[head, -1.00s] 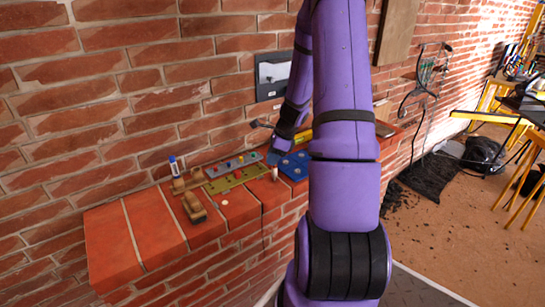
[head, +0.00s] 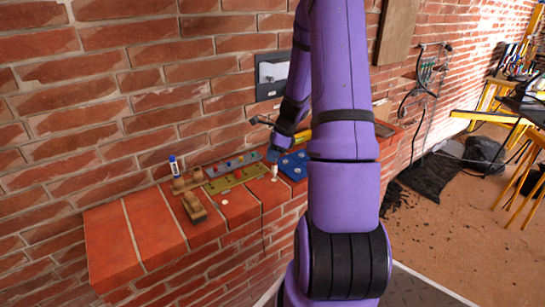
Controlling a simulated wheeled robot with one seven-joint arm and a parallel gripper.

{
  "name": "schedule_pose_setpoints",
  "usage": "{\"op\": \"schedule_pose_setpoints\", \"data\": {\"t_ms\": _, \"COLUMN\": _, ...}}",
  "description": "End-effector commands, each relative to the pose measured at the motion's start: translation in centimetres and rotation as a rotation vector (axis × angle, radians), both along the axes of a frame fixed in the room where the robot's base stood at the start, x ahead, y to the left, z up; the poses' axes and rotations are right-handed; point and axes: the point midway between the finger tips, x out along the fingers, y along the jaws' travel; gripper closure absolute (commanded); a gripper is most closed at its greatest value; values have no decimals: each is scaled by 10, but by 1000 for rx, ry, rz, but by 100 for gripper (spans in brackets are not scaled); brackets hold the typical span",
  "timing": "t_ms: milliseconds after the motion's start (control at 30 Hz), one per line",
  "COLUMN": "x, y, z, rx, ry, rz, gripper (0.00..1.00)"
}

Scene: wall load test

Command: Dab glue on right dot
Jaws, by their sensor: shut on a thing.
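My gripper (head: 273,156) is small in the head view, pointing down over the brick ledge. It is shut on a small pale bottle-like thing (head: 274,169), seemingly the glue, whose lower end is close above the ledge. I cannot tell if it touches the surface. A white dot (head: 225,202) lies on the ledge's front part, to the left of the gripper. A second pale spot seems to lie right under the held thing, but it is too small to make out surely.
The brick ledge (head: 152,222) carries a wooden holder (head: 193,205), a blue-capped white tube (head: 174,166), a green strip (head: 232,179), a grey strip with coloured knobs (head: 222,165) and a blue board (head: 295,166). A wall panel (head: 272,74) hangs behind. My arm hides the ledge's right part.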

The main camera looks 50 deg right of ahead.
Motion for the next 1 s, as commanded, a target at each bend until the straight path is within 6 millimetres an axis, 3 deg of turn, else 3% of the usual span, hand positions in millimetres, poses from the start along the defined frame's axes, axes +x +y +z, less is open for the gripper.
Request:
{"op": "schedule_pose_setpoints", "data": {"t_ms": 700, "x": 0, "y": 0, "z": 43, "rx": -2, "ry": -1, "rz": 0, "gripper": 100}}
{"op": "schedule_pose_setpoints", "data": {"t_ms": 1000, "x": 0, "y": 0, "z": 48, "rx": 0, "ry": -1, "rz": -1, "gripper": 100}}
